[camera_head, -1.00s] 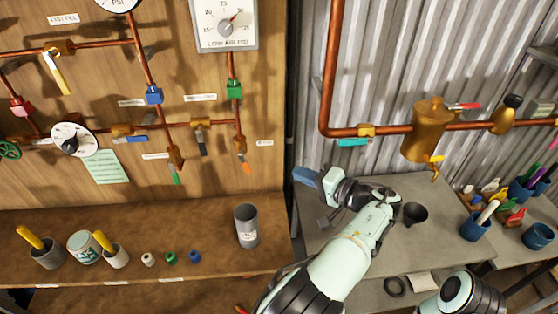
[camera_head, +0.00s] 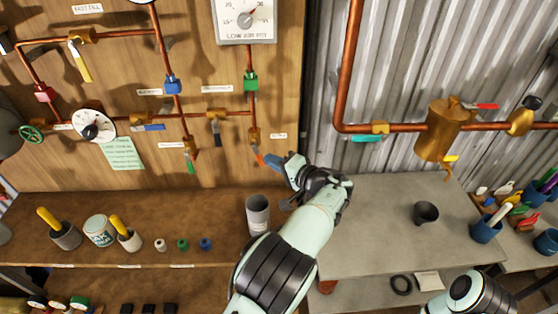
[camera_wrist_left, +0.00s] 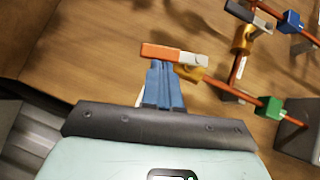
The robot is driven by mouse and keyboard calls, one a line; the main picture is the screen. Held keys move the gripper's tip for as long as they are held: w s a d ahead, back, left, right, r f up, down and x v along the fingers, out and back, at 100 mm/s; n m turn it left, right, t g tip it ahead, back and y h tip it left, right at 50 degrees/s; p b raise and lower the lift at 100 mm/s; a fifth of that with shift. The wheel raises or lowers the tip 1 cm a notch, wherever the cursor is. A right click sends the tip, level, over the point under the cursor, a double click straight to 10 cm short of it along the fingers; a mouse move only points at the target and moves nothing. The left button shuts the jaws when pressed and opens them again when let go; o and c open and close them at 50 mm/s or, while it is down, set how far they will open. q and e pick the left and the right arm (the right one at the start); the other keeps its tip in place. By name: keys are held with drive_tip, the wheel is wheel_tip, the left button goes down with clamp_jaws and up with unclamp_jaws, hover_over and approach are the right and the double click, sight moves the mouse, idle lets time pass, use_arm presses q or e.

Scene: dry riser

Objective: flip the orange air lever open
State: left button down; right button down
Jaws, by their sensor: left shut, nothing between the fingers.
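The orange air lever (camera_head: 259,157) hangs from a brass valve (camera_head: 254,136) at the right end of the copper piping on the wooden panel. My left gripper (camera_head: 270,160) is shut and empty, its blue fingertips right at the lever's lower end. In the left wrist view the lever (camera_wrist_left: 172,53) lies across just beyond the blue fingertips (camera_wrist_left: 160,66). Its end is orange and the part towards the valve is pale grey. The fingertips appear to touch it or nearly so; I cannot tell which. My right gripper is out of view.
A grey cup (camera_head: 258,215) stands on the wooden shelf below the lever. Other levers, such as a green-tipped one (camera_head: 190,165), hang to the left. A grey table (camera_head: 375,230) with a dark cup (camera_head: 426,213) is at the right.

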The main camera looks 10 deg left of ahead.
use_arm(q)
drive_tip(key=shift+w, duration=0.1)
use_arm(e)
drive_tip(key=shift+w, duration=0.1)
